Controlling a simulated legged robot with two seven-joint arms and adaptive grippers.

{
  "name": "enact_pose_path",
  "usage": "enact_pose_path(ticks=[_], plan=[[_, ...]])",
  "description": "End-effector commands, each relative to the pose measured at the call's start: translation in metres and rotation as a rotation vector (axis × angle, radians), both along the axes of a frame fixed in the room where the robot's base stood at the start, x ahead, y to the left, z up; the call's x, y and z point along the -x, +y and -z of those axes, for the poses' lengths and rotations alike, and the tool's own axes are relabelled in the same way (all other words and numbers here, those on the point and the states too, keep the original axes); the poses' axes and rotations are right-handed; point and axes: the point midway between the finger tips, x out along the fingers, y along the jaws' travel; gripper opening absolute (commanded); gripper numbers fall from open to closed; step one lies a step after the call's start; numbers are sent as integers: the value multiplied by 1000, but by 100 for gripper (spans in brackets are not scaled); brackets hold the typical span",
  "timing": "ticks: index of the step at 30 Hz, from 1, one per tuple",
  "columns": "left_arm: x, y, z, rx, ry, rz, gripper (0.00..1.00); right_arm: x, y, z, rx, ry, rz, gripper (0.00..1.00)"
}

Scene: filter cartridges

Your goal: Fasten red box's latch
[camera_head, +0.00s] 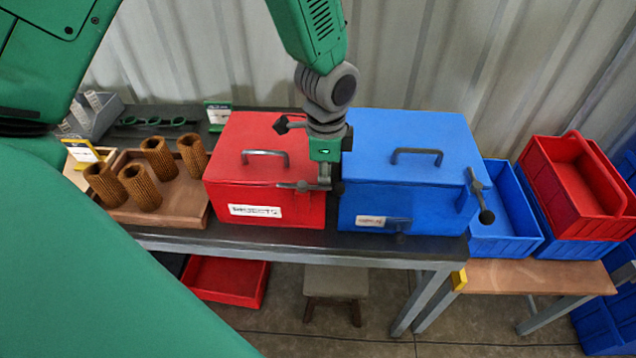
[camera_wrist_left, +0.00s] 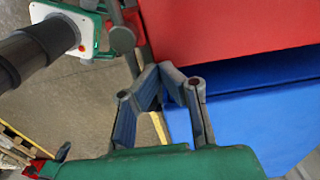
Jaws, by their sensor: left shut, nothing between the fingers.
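The red box (camera_head: 262,160) stands on the dark table with its lid down, a grey handle on top and a white label on its front. Its grey latch lever (camera_head: 298,186) lies roughly level at the upper right of the front. My left gripper (camera_head: 326,186) reaches down at the right end of the box, close to the latch, in front of the gap to the blue box. In the left wrist view its fingertips (camera_wrist_left: 162,72) are together and hold nothing; the red box (camera_wrist_left: 225,25) is just above. Whether the fingers touch the lever is unclear. My right gripper is out of view.
A wooden tray (camera_head: 185,205) with several brown cartridges is on the left. Red and blue bins stand at the right. A stool (camera_head: 336,282) is below.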

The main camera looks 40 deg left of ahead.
Motion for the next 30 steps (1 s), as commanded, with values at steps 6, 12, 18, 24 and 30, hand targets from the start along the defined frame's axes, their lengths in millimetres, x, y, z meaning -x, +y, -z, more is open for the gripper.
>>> enact_pose_path(ticks=[6,12,18,24,30], plan=[[0,0,0,-1,-1,0,0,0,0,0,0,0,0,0],[0,0,-2,0,0,0,0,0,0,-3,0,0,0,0],[0,0,-4,0,0,0,0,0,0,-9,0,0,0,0],[0,0,-3,0,-1,0,0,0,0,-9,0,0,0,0],[0,-1,-3,0,0,0,0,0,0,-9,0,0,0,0]])
